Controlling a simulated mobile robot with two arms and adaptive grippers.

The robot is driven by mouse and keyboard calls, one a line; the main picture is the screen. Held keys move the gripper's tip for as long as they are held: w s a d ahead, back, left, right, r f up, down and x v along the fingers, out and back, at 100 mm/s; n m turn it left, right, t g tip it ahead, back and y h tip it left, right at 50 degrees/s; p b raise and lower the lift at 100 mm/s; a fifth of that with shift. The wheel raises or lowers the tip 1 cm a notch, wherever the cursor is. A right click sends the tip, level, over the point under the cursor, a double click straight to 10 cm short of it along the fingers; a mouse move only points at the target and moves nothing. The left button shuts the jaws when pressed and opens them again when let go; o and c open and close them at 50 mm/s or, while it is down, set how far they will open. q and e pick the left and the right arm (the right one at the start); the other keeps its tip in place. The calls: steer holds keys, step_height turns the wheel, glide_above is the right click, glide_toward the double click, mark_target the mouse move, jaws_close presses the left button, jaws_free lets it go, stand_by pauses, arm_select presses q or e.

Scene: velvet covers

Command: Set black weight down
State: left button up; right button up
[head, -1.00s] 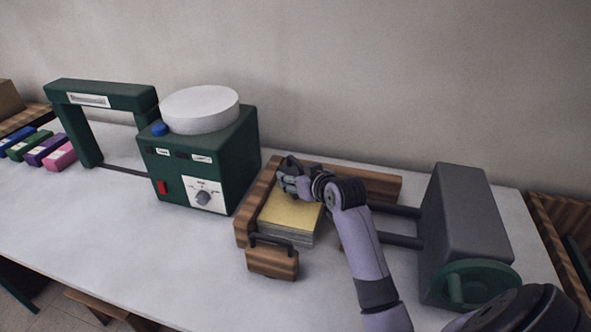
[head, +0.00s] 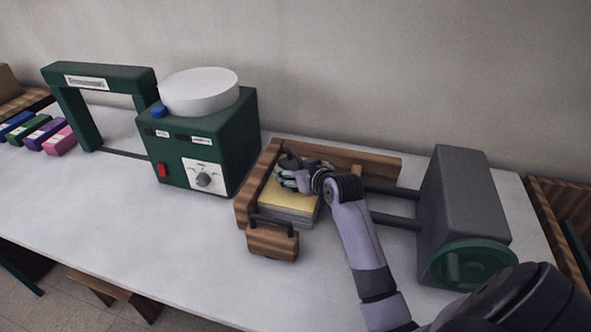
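My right gripper (head: 284,176) is over the back part of a stack of sheets with a yellow top (head: 284,199). The stack lies in a wooden corner frame (head: 345,157). A small dark shape (head: 289,158) shows at the gripper's fingers. It may be the black weight or part of the fingers; I cannot tell which. The fingers are small and partly hidden by my wrist, so their opening and any contact with the stack are unclear. My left gripper is out of view.
A wooden block with a dark handle (head: 272,240) stands in front of the stack. A dark grey machine with a green wheel (head: 466,200) is at the right. A green box with a white round top (head: 207,135) stands left. The table's front left is clear.

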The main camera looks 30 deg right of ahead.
stand_by(0.3)
steer(key=v, duration=1.2)
steer(key=shift+r, duration=0.1)
steer(key=shift+d+r, duration=0.1)
